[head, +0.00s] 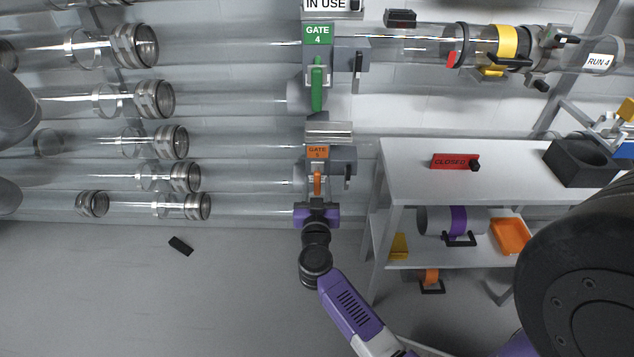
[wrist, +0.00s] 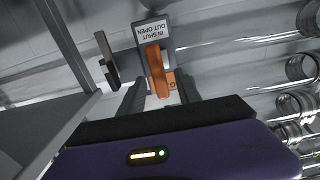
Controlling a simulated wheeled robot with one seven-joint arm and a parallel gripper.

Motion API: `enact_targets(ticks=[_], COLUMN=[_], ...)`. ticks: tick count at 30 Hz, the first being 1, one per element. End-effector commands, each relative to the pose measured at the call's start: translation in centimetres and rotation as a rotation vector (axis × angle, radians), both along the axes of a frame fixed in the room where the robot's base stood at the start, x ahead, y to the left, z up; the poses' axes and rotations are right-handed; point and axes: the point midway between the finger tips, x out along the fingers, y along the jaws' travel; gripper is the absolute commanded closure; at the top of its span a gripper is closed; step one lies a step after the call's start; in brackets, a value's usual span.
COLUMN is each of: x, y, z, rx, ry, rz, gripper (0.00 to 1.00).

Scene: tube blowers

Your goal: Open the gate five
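Gate five is the grey unit with an orange label (head: 317,152) in the head view, on the second-lowest visible gate position below gate 4. Its orange handle (head: 317,184) hangs below the label. In the wrist view the orange handle (wrist: 155,70) stands ahead, under an upside-down plate (wrist: 152,29) reading "IN SHUT OUT OPEN". My gripper (head: 317,203) is just below the handle in the head view. In the wrist view my gripper (wrist: 161,90) is open, its two dark fingers spread on either side of the handle's near end. Contact with the handle cannot be told.
A dark lever (head: 347,169) sits right of the gate and also shows in the wrist view (wrist: 107,58). A grey bench (head: 400,190) with a red "CLOSED" tag (head: 455,162) stands to the right. Clear tubes (head: 240,180) run left. Gate 4's green handle (head: 317,85) is above.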

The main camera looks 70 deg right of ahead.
Motion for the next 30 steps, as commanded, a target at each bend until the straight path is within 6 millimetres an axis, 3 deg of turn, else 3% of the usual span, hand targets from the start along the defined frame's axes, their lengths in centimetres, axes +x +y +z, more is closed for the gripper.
enact_targets(ticks=[6,17,23,30], x=[0.9,1.1,1.1,1.1], y=[-2.3,-2.7,-2.7,-2.7], z=[-0.1,0.0,0.0,0.0], rx=[-0.001,0.001,0.0,0.0], ry=[-0.001,0.0,0.0,0.0], rz=[-0.001,0.0,0.0,0.0], gripper=[0.6,0.6,0.99,1.0])
